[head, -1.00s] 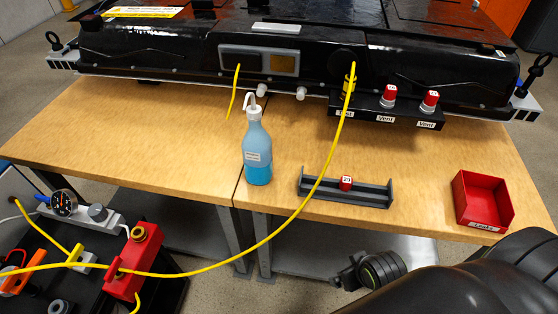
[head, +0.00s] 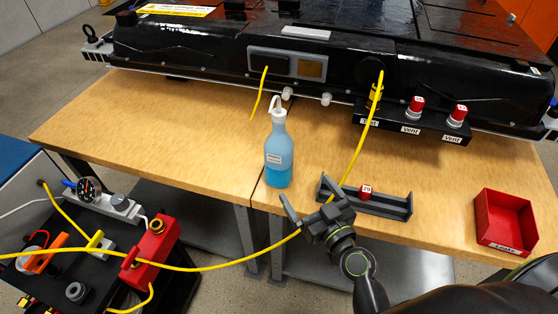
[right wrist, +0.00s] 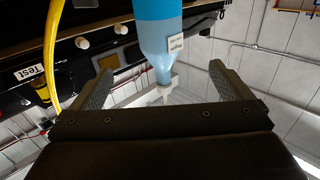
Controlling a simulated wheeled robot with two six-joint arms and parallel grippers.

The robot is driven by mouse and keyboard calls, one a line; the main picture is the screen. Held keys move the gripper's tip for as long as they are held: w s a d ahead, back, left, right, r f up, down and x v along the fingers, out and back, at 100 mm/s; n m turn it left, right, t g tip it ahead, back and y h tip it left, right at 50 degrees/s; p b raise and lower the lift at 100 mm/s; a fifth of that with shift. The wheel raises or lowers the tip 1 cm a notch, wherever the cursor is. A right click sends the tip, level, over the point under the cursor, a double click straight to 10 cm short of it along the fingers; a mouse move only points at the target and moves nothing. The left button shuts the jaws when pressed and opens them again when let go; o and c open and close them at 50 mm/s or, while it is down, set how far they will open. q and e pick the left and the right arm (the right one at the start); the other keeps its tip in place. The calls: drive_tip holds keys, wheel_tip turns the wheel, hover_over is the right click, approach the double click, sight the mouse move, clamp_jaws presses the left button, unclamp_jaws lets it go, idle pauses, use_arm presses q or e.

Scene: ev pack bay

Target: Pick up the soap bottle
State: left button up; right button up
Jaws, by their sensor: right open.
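The soap bottle (head: 279,152) is blue with a white nozzle cap and a small label. It stands upright on the wooden table near its front edge. My right gripper (head: 304,207) is open and empty, just in front of the bottle and a little to its right, at about the table's front edge. In the right wrist view the bottle (right wrist: 160,30) appears upside down beyond the gap between the two open fingers (right wrist: 166,85), not between them. My left gripper is not in view.
A yellow hose (head: 365,150) hangs from the black battery pack (head: 210,45) and passes close by my right gripper. A grey holder (head: 385,205) with a red cap sits right of the bottle. A red tray (head: 505,222) is at far right. A red-and-black test unit (head: 152,243) stands lower left.

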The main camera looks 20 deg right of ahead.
sight(282, 124)
drive_tip(key=w+p, duration=0.1)
drive_tip(key=w, duration=0.2)
drive_tip(key=w+a+p, duration=0.1)
drive_tip(key=w, duration=0.2)
drive_tip(key=w+p, duration=0.1)
drive_tip(key=w, duration=0.3)
drive_tip(key=shift+a+r, duration=0.1)
drive_tip(key=shift+a, duration=0.2)
drive_tip(key=shift+w+a+p, duration=0.25)
drive_tip(key=shift+w+p, duration=0.1)
drive_tip(key=shift+w, duration=1.15)
drive_tip(key=shift+w+a+p, duration=0.2)
drive_tip(key=shift+w+p, duration=0.15)
drive_tip(key=shift+w, duration=1.15)
drive_tip(key=c, duration=1.1)
drive_tip(key=shift+o, duration=0.2)
wheel_tip(282, 124, up, 10)
drive_tip(key=p, duration=0.8)
